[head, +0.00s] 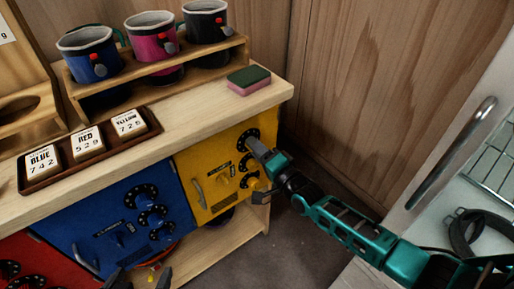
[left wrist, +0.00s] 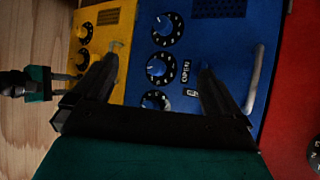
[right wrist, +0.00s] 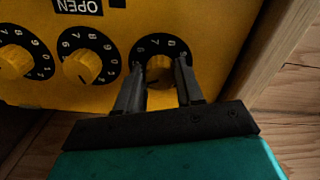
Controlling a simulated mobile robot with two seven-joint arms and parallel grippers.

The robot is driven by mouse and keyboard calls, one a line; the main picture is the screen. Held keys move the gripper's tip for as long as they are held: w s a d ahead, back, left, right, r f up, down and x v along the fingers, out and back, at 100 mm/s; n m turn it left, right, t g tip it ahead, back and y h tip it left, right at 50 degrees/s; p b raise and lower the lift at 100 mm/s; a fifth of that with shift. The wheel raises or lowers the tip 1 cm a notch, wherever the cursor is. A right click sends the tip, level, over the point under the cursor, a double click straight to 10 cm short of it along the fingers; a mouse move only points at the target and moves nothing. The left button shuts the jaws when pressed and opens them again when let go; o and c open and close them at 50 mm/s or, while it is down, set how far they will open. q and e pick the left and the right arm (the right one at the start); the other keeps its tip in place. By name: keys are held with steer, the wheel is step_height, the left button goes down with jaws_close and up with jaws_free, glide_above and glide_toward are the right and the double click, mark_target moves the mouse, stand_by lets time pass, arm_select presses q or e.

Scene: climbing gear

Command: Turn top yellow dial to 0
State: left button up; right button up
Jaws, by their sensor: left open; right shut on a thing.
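The yellow door (head: 201,207) has three black-ringed dials with yellow knobs, stacked along its right side. The top yellow dial (head: 242,137) is at the end of my right gripper (head: 257,148). In the right wrist view the fingers (right wrist: 160,88) are shut on the knob of this dial (right wrist: 160,62), one on each side. Its ring is partly covered, and I cannot read the setting. The middle yellow dial (right wrist: 80,64) and the bottom one (right wrist: 15,60) are free. My left gripper (head: 140,280) is open and empty in front of the blue door (head: 95,232).
Cards on a tray (head: 28,184) read blue 742, red 529 and yellow 725. A sponge (head: 249,80) lies on the cabinet top, with mugs (head: 152,37) on a rack behind. A metal handle (head: 450,153) is at the right. Floor (head: 300,245) is clear beside the cabinet.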

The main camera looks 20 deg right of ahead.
arm_select(q)
steer(key=shift+s+f, duration=0.1)
arm_select(e)
steer(key=n, duration=3)
steer(key=shift+d+n, duration=0.25)
steer(key=shift+n, duration=0.05)
arm_select(q)
steer(key=shift+d, duration=0.15)
arm_select(e)
steer(key=o, duration=1)
steer(key=shift+w, duration=0.1)
steer(key=shift+o, duration=0.2)
